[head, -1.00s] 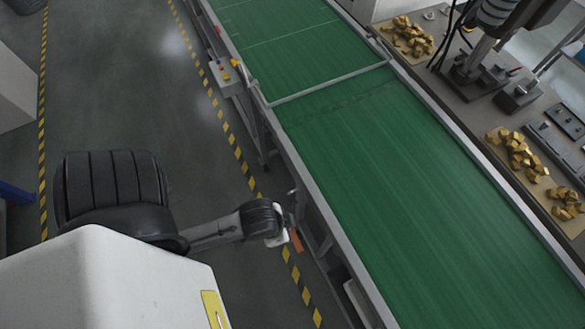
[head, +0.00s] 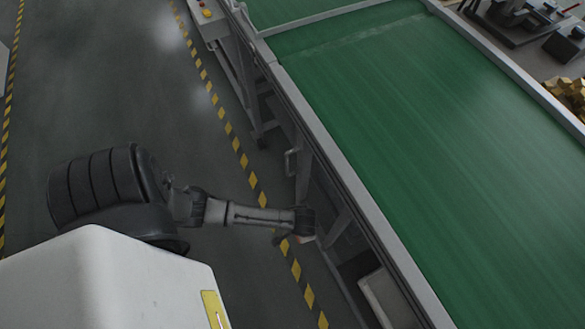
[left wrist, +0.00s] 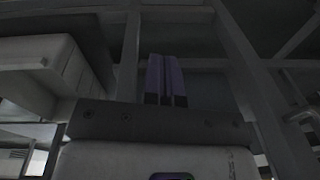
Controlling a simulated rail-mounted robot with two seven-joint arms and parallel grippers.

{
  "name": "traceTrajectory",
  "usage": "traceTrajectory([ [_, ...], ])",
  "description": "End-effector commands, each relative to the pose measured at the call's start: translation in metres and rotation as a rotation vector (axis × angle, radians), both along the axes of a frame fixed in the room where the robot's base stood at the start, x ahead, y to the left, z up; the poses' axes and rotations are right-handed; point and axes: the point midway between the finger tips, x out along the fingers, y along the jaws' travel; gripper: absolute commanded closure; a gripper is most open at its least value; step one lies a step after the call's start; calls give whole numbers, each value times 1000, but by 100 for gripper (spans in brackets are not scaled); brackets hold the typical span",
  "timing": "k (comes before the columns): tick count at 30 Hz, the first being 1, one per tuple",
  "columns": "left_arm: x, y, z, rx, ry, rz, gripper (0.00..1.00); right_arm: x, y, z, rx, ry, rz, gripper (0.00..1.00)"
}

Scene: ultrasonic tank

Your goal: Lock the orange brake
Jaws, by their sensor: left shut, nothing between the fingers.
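My left gripper (left wrist: 166,62) shows in the left wrist view as two dark, purplish fingers side by side, shut with nothing between them. In the head view, my left arm reaches from the left to the near side frame of the conveyor, low beside its legs. Its hand (head: 305,222) is at that frame, and the fingers are mostly hidden there. I cannot make out the orange brake clearly in either current view. My right gripper is out of view.
The green conveyor belt (head: 400,130) runs diagonally beside my arm, with metal legs and a small side handle (head: 290,162). A pale box (head: 385,296) sits under its edge. Grey floor with yellow-black tape (head: 240,160) is clear at left.

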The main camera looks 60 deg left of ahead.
Motion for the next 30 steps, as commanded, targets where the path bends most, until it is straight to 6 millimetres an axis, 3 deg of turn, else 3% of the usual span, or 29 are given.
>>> traceTrajectory([
  [1, 5, 10, -49, 22, 10, 11, 100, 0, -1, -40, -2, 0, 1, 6],
  [3, 8, 23, -85, 45, 22, 30, 100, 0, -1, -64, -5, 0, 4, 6],
  [9, 17, 61, -169, 113, 46, 87, 100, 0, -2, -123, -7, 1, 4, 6],
  [12, 21, 79, -198, 142, 52, 112, 100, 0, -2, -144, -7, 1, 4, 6],
  [19, 26, 105, -234, 184, 58, 151, 100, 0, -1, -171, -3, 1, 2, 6],
  [30, 27, 113, -240, 196, 60, 163, 100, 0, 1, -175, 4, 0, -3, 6],
])
